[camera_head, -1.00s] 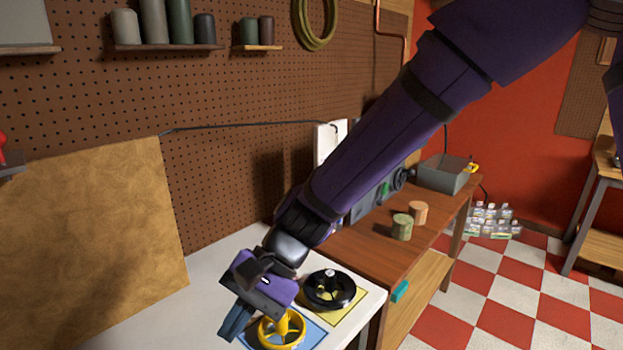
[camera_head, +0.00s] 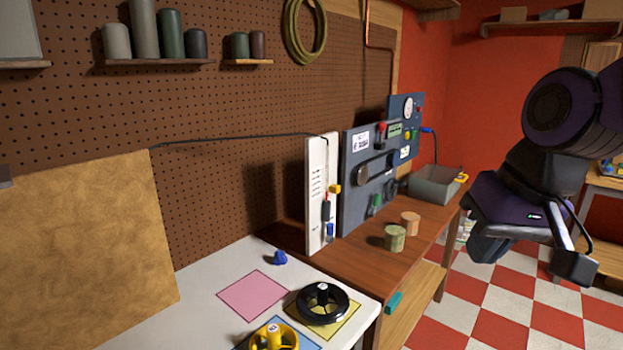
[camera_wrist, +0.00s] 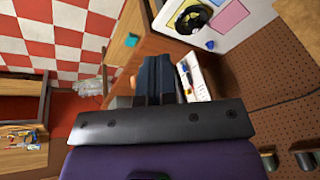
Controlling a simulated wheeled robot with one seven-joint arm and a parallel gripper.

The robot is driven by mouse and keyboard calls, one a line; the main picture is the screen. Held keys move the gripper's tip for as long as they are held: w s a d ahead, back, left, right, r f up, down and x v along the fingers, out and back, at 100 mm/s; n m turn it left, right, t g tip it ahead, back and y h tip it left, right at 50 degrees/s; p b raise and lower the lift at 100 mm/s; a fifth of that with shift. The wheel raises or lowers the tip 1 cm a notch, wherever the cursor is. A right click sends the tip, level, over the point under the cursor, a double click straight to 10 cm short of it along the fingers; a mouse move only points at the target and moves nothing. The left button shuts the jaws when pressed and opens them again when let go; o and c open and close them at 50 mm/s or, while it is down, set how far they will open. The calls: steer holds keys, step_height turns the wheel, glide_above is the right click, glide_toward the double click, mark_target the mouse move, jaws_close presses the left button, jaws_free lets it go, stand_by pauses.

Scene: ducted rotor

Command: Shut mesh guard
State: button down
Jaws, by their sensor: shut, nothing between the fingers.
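A black ducted rotor (camera_head: 322,303) with a round rim and hub sits on a yellow square on the white table. A yellow ducted rotor (camera_head: 273,339) sits on a blue square in front of it, cut by the bottom edge. I cannot make out a mesh guard on either one. The black rotor also shows at the top of the wrist view (camera_wrist: 192,20). My gripper (camera_head: 487,249) hangs in the air at the right, well away from both rotors. Its dark blue fingers (camera_wrist: 155,78) are together and empty in the wrist view.
A pink square (camera_head: 254,295) lies bare on the white table, with a small blue knob (camera_head: 280,258) behind it. A wooden bench (camera_head: 377,246) holds upright panels, two small cylinders and a grey bin (camera_head: 434,186). The checkered floor is open below my gripper.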

steer(key=s+d+r+t+h, duration=0.2)
steer(key=s+d, duration=0.3)
steer(key=d, duration=0.3)
steer(key=shift+d, duration=0.4)
